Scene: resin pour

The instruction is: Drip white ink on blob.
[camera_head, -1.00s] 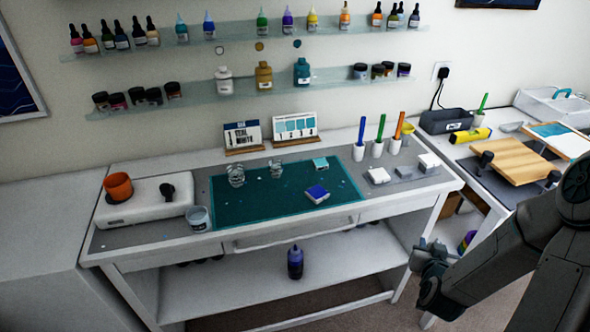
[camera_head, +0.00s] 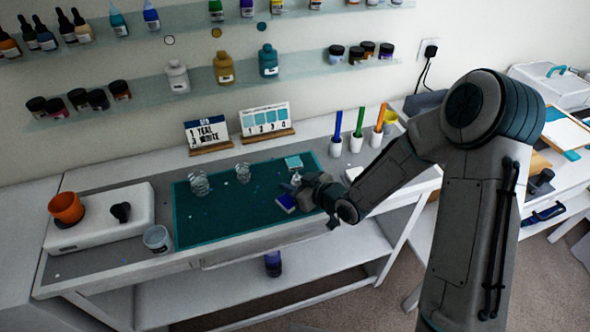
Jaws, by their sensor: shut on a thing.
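My gripper (camera_head: 306,187) is over the right part of the teal mat (camera_head: 215,222). It is shut on a small pale thing (camera_head: 296,179), mostly hidden by the fingers; I cannot tell if it is the white ink. Just below and left of the fingers is a small white-edged block with a blue top (camera_head: 285,203), partly covered by the gripper. A small light-teal square (camera_head: 293,163) lies behind the gripper on the mat. I cannot make out which of these is the blob.
Two clear cups (camera_head: 199,184) (camera_head: 243,172) stand on the mat. Left are a white device (camera_head: 100,218) with an orange cup (camera_head: 67,208) and a clear cup (camera_head: 157,239). Coloured sticks (camera_head: 358,122) stand in white holders at right.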

